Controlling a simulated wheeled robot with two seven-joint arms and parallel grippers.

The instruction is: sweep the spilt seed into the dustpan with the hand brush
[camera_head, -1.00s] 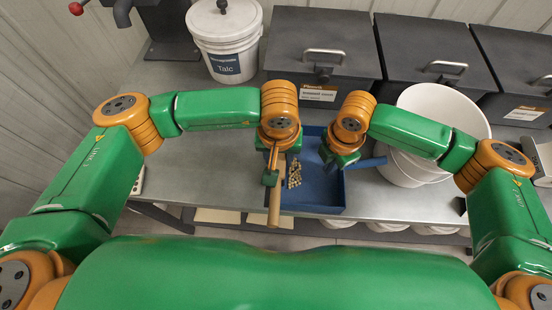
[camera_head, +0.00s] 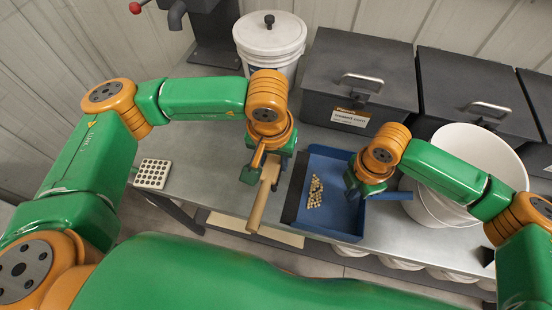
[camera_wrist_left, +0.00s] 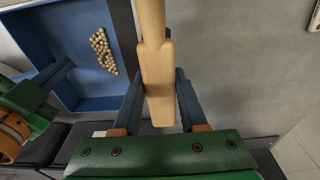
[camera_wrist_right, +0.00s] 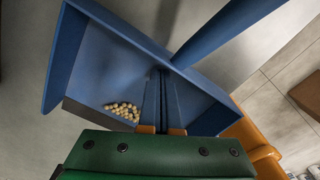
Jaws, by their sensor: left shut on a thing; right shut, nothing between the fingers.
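The blue dustpan (camera_head: 342,210) lies on the grey bench with its dark lip facing left. A patch of pale seed (camera_head: 315,192) lies inside it, towards the lip; it also shows in the left wrist view (camera_wrist_left: 103,50) and right wrist view (camera_wrist_right: 123,110). My left gripper (camera_head: 264,172) is shut on the wooden handle of the hand brush (camera_head: 260,203), left of the pan and apart from it. I cannot make out the bristles. My right gripper (camera_head: 353,188) is shut and empty over the pan's right part, close to the blue pan handle (camera_head: 390,196); whether it touches is unclear.
A white bucket (camera_head: 478,150) stands right of the pan, behind my right arm. A lidded Talc bucket (camera_head: 270,35) and dark bins (camera_head: 350,75) line the back. A perforated plate (camera_head: 153,174) lies at the left. The bench left of the brush is mostly clear.

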